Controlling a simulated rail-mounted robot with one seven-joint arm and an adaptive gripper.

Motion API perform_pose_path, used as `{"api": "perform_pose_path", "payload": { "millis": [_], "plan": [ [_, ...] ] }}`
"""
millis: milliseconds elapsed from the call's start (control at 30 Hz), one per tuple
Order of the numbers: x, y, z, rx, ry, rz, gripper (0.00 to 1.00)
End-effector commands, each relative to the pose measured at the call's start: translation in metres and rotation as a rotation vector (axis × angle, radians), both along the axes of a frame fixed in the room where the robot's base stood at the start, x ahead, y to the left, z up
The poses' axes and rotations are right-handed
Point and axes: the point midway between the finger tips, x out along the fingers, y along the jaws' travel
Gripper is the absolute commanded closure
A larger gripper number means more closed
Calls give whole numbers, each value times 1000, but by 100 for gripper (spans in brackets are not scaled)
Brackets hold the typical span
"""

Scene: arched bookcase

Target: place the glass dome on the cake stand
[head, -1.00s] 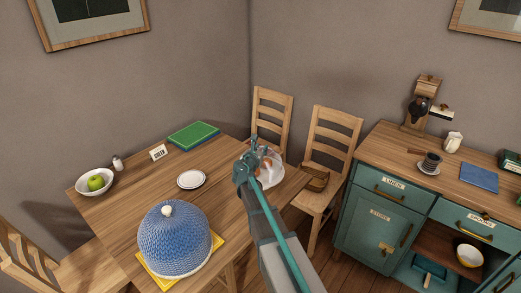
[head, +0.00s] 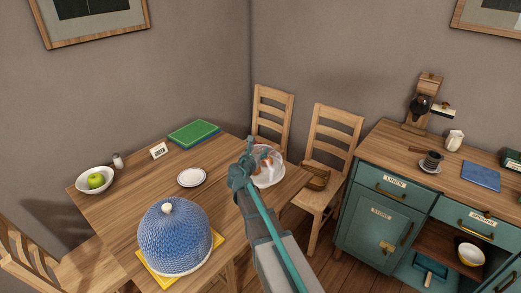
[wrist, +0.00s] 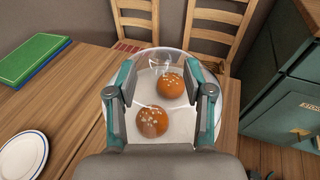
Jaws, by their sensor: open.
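The clear glass dome (wrist: 160,62) stands over two seeded buns at the table's far right corner. It also shows in the head view (head: 271,157). The buns rest on a pale round surface, apparently the cake stand (wrist: 178,133); its rim also shows in the head view (head: 268,185). I cannot tell whether the dome's rim sits fully on it. My gripper (wrist: 160,78) is open, its fingers apart on either side of the dome in the wrist picture. In the head view my gripper (head: 246,155) is just left of the dome, hiding part of it.
A blue knitted dome-shaped cover (head: 174,238) sits on a yellow mat at the front. A white plate (head: 192,177), green book (head: 193,133), small sign (head: 158,151) and bowl with a green apple (head: 95,180) are on the table. Chairs (head: 331,145) stand behind.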

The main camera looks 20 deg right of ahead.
Motion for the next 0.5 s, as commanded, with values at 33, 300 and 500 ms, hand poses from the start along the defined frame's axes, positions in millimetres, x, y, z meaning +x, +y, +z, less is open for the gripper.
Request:
{"api": "perform_pose_path", "payload": {
  "millis": [33, 300, 500],
  "plan": [
    [-13, 7, 1, 1, -2, 2, 48],
    [-48, 33, 11, 0, -1, 1, 48],
    [-59, 42, 15, -1, -1, 0, 48]
  ]
}}
